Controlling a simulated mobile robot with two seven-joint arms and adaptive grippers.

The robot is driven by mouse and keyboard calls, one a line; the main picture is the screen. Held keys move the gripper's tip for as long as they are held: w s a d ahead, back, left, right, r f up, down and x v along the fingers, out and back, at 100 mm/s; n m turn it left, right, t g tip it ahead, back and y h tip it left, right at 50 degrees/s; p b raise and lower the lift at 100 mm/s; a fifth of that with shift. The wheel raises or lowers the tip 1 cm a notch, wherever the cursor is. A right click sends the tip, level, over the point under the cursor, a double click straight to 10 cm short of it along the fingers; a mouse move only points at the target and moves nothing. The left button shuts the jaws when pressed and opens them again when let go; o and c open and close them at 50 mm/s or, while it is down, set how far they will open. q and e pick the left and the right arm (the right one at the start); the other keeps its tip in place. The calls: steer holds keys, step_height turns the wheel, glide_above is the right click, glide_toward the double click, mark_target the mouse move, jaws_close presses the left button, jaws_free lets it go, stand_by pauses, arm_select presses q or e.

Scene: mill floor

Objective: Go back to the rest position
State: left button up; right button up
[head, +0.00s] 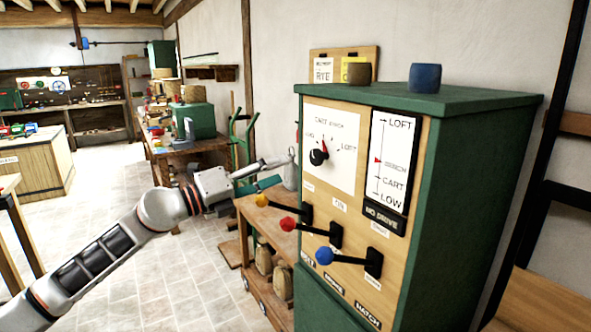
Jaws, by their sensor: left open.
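My left arm comes in from the lower left, and its gripper (277,172) is open and empty. It hangs in the air at the left side of the green control cabinet (455,190), near the dial panel. My right gripper is not in view.
A scale panel (388,165) is beside the dial. Two small cups, one brown (359,73) and one blue (425,77), stand on the cabinet top. A low wooden shelf (258,215) is behind the gripper. Workbenches (180,147) stand farther back. The tiled floor (110,205) at left is clear.

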arm_select(q)
steer(key=s+a+f+n+t+y, duration=0.2)
steer(key=s+a+f+n+y, duration=0.35)
steer(key=f+n, duration=0.3)
steer(key=s+a+f+n+t+y, duration=0.1)
steer(key=s+a+f+n+y, duration=0.3)
steer(key=a+f+n+y, duration=0.4)
steer(key=s+a+f+n+t+y, duration=0.2)
steer(key=s+a+f+n+y, duration=0.3)
steer(key=f+n, duration=0.45)
steer(key=s+a+f+n+g+y, duration=0.1)
steer(key=s+a+f+g, duration=0.35)
steer(key=s+f, duration=0.55)
steer(key=s+a+f+n+g+y, duration=0.15)
steer(key=s+a+f+g, duration=0.3)
steer(key=s, duration=0.85)
steer(key=w+d+f+n+t+h, duration=0.1)
steer(key=d+f+n+t+h, duration=0.2)
steer(key=d+f+h, duration=0.5)
steer(key=shift+w+d+f, duration=0.15)
steer(key=shift+d+f, duration=3.15)
steer(key=shift+d, duration=1.15)
